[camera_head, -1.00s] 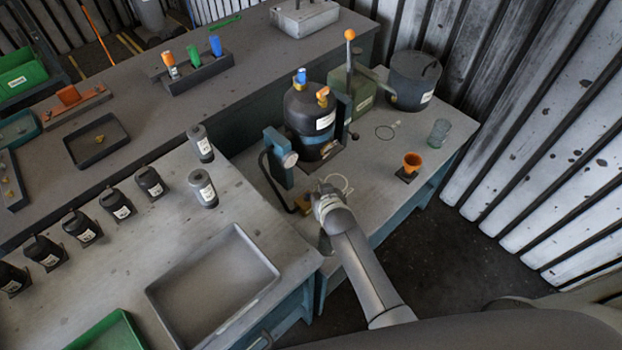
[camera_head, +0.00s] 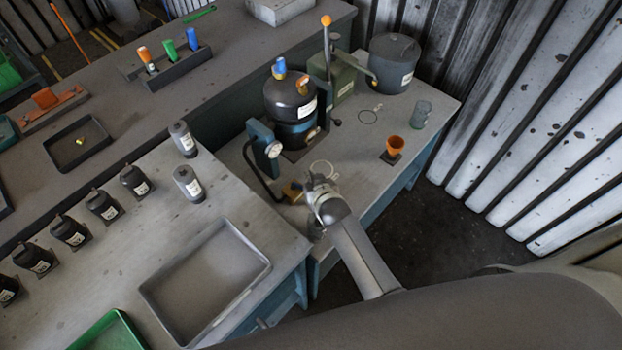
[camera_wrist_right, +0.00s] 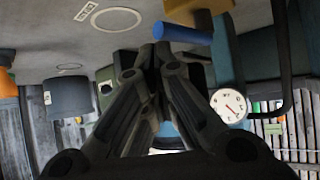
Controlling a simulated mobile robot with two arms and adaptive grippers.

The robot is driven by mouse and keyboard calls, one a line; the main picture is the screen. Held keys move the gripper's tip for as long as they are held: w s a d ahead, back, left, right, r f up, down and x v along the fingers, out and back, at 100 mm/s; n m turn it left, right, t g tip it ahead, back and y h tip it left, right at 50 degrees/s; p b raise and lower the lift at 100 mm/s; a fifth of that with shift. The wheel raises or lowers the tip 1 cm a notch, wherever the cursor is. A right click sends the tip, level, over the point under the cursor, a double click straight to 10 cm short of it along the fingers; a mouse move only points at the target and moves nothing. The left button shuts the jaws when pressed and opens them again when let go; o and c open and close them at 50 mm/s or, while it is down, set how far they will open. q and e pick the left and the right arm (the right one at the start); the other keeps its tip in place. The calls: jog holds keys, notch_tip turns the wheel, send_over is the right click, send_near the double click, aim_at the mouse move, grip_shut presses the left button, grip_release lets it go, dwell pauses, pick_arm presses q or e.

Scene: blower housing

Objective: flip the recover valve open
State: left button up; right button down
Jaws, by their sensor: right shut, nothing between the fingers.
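A dark tank (camera_head: 290,120) stands upright on the right bench, with a blue knob (camera_head: 279,69) and an orange knob (camera_head: 303,86) on top. An ochre block (camera_head: 292,191) sits low on the bench in front of it; in the right wrist view the ochre block (camera_wrist_right: 196,10) has a blue bar (camera_wrist_right: 183,34) across it. I cannot tell which part is the recover valve. My right gripper (camera_head: 319,183) is shut and empty, just right of the ochre block and apart from the tank. Its fingers (camera_wrist_right: 160,52) are together below the blue bar in the wrist view. My left gripper is not in view.
A blue post with a round gauge (camera_head: 273,150) stands left of the tank. An orange cup (camera_head: 396,146), a glass (camera_head: 421,113) and a grey pot (camera_head: 394,62) stand to the right. A grey tray (camera_head: 208,280) lies on the near-left bench.

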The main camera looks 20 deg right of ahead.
jog(key=v, duration=1.2)
dwell(0.6)
